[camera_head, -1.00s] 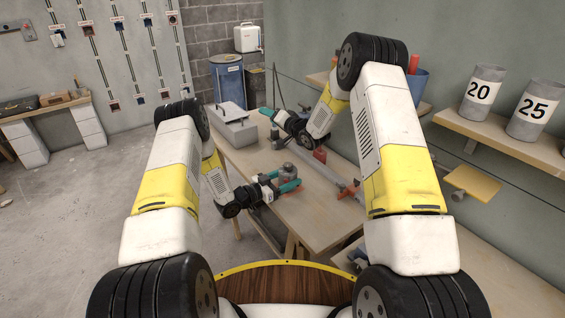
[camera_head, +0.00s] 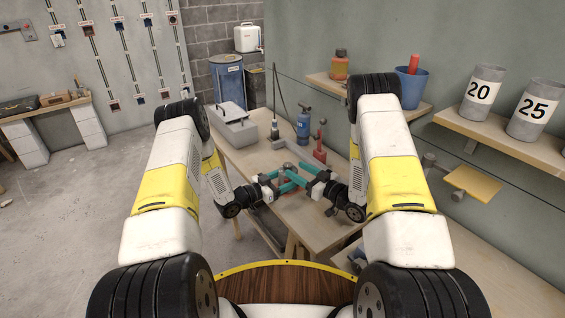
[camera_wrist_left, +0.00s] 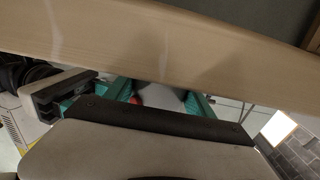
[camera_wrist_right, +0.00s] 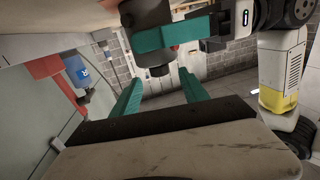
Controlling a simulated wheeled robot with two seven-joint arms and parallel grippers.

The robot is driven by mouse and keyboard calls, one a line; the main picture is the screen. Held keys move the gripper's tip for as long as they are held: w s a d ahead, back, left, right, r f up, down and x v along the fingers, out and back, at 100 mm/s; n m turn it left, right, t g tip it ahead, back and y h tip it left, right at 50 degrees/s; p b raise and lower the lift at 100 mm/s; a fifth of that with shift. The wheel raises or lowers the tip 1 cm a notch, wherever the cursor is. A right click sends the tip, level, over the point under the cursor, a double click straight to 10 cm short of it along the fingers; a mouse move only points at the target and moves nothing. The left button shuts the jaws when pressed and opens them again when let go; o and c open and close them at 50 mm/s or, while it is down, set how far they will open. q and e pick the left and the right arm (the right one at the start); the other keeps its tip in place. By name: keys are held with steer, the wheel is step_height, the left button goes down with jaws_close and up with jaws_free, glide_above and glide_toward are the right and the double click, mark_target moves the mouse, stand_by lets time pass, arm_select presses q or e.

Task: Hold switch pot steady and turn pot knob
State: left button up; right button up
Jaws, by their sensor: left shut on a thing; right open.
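The switch pot is a small grey, round-bodied piece on the workbench; its top (camera_head: 288,166) shows between my grippers, and its dark body (camera_wrist_right: 147,13) is at the top of the right wrist view. A dark knob-like end (camera_wrist_right: 158,69) points toward my right gripper there. My left gripper (camera_head: 284,182) is shut on the pot from the left, one teal finger crossing it in the right wrist view. My right gripper (camera_wrist_right: 160,92) is open, its fingers spread near the knob and apart from it as far as I can tell. Fingers hide most of the pot.
On the workbench (camera_head: 250,160) stand a grey box (camera_head: 233,130), a blue bottle (camera_head: 303,124) and a red upright piece (camera_head: 321,138) behind my grippers. A wall shelf with a blue bucket (camera_head: 412,88) is at the right. The two grippers are very close together.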

mark_target(285, 163)
steer(key=x, duration=0.8)
steer(key=shift+c, duration=0.2)
jaws_close()
